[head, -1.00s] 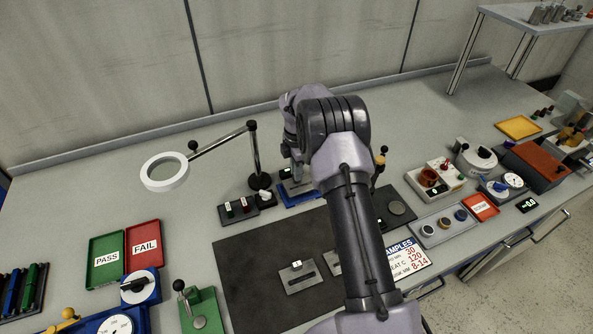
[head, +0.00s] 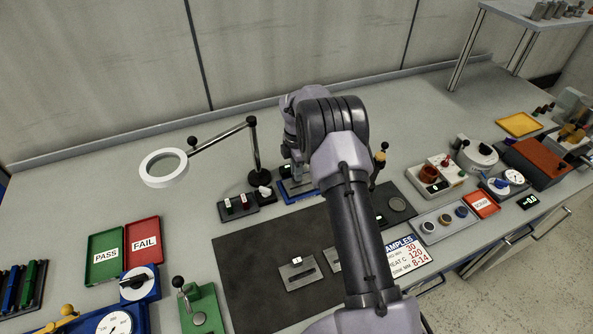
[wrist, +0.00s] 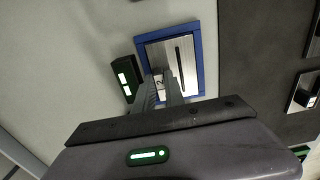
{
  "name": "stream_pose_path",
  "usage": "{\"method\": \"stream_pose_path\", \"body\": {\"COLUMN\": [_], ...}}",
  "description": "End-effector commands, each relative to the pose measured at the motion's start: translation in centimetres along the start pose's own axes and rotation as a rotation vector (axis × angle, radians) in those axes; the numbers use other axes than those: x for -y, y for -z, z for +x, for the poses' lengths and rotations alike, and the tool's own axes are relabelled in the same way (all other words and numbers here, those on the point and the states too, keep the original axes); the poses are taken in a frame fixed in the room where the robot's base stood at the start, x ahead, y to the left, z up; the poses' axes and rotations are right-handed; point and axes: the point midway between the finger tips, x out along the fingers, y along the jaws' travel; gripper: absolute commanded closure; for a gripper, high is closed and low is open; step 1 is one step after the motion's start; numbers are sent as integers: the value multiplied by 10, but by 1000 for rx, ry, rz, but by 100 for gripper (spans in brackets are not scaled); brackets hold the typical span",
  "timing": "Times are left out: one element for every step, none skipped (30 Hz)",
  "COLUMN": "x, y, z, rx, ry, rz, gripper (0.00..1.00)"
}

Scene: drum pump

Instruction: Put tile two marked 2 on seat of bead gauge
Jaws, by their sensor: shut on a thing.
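Tile two (wrist: 160,82), a small pale block marked 2, sits between the fingertips of my gripper (wrist: 161,91) in the wrist view. My gripper is shut on it. Behind and just beyond the tile is a blue-framed metal plate (wrist: 183,58) with a dark slot, which looks like the bead gauge. I cannot tell whether the tile touches the plate. In the head view the blue frame (head: 288,196) shows beside my arm, which hides much of it and the tile.
A small dark display box (wrist: 125,78) stands just left of the blue frame. The dark mat (head: 250,260) carries slotted plates, one (head: 300,275) with a small white-topped block. A magnifier lamp (head: 164,168) and a small rack (head: 237,207) stand left of my arm.

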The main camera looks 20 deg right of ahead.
Motion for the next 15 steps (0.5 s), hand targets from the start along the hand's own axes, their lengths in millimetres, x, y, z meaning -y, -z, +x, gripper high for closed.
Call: {"method": "stream_pose_path", "body": {"x": [0, 0, 0, 0, 0, 0, 0, 0, 0, 0, 0, 0, 0, 0, 0], "y": [0, 0, 0, 0, 0, 0, 0, 0, 0, 0, 0, 0, 0, 0, 0], "z": [1, 2, 2, 3, 4, 4, 5, 5, 5, 5, 4, 4, 4, 4, 4], "rx": [0, 0, 0, 0, 0, 0, 0, 0, 0, 0, 0, 0, 0, 0, 0], "ry": [0, 0, 0, 0, 0, 0, 0, 0, 0, 0, 0, 0, 0, 0, 0], "rz": [0, 0, 0, 0, 0, 0, 0, 0, 0, 0, 0, 0, 0, 0, 0], "gripper": [100, 100, 100, 100, 100, 100, 100, 100, 100, 100, 100, 100, 100, 100, 100]}}
